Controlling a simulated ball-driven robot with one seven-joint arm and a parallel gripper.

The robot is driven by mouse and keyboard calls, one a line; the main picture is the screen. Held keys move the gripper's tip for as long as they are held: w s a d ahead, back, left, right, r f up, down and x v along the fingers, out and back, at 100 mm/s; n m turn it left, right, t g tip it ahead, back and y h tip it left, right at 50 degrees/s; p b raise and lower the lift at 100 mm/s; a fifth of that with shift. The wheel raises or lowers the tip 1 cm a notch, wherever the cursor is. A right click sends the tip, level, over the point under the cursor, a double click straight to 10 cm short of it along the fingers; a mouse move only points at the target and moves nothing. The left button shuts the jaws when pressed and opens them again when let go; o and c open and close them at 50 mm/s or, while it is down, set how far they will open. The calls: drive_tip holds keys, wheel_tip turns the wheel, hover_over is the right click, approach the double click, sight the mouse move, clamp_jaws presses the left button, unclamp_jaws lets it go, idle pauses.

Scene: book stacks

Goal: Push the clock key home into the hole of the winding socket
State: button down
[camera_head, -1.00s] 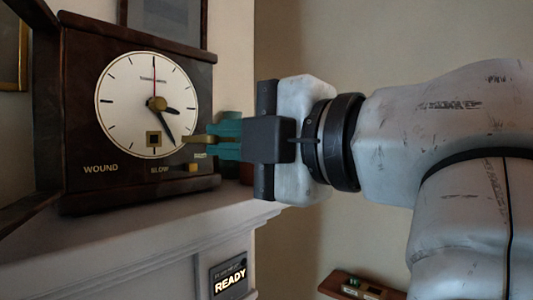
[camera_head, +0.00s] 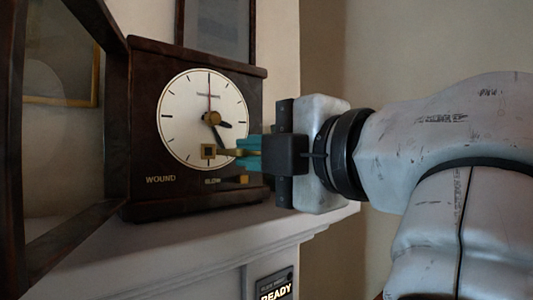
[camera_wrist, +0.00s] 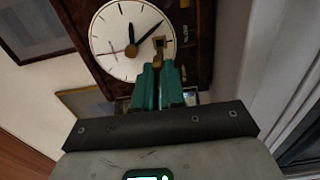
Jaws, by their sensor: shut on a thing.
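The clock (camera_head: 138,90) is a dark wooden case with a white round dial (camera_head: 185,105). My gripper (camera_head: 249,153) has teal fingers shut on the brass clock key (camera_head: 232,153). The key points left at the socket, its tip very close to the socket's right side. I cannot tell whether they touch. In the wrist view the key (camera_wrist: 159,47) shows beyond the fingertips (camera_wrist: 158,72), over the dial's edge; it partly hides the socket area.
The clock stands on a pale mantel shelf (camera_head: 290,228). An open dark-framed glass door (camera_head: 117,115) stands at the left. A lit sign (camera_head: 276,289) reading "READY" is below the shelf. A framed picture (camera_head: 217,28) is behind the clock. The space below the arm is free.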

sight(231, 152)
drive_tip(key=shift+x, duration=0.95)
drive_tip(key=shift+x, duration=1.85)
idle(1.0)
drive_tip(key=c, duration=1.1)
unclamp_jaws()
drive_tip(key=b+v, duration=0.1)
drive_tip(key=v, duration=0.9)
drive_tip(key=shift+s+d, duration=0.25)
drive_tip(key=shift+s, duration=0.05)
